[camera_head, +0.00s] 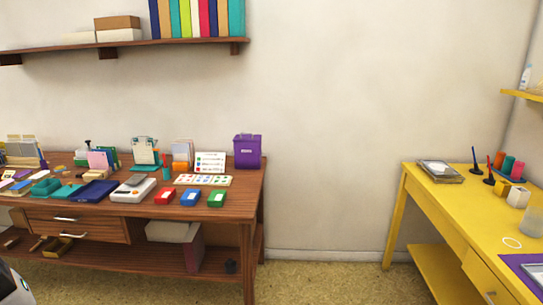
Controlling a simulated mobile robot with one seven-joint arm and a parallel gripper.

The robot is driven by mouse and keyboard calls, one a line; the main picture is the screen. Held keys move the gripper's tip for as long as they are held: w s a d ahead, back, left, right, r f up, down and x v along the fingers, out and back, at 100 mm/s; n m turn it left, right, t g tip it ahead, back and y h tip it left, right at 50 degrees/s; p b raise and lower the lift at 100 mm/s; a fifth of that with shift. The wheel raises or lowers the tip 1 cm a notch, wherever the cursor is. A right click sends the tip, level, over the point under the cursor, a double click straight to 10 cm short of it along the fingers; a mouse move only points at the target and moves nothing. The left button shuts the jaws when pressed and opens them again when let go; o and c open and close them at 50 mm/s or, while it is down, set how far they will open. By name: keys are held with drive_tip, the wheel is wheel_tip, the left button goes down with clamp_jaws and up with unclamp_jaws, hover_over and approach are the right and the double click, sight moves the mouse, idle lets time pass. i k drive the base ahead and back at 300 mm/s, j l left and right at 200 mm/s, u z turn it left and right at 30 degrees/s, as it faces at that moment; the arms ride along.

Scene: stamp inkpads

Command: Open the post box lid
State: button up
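A purple post box (247,152) stands upright at the back right end of the brown wooden desk (253,186). It has a pale label on its front. Its top looks closed, but it is too small to tell for sure. My gripper is not in this view, so I cannot see where it is relative to the box.
Red, blue and green inkpads (191,197) lie along the desk's front edge, left of the box. A yellow desk (438,196) is at the right. Open carpet (322,283) lies between the desks.

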sight(250, 137)
drive_tip(key=i, duration=1.25)
drive_tip(key=i+u, duration=0.35)
drive_tip(key=i, duration=0.95)
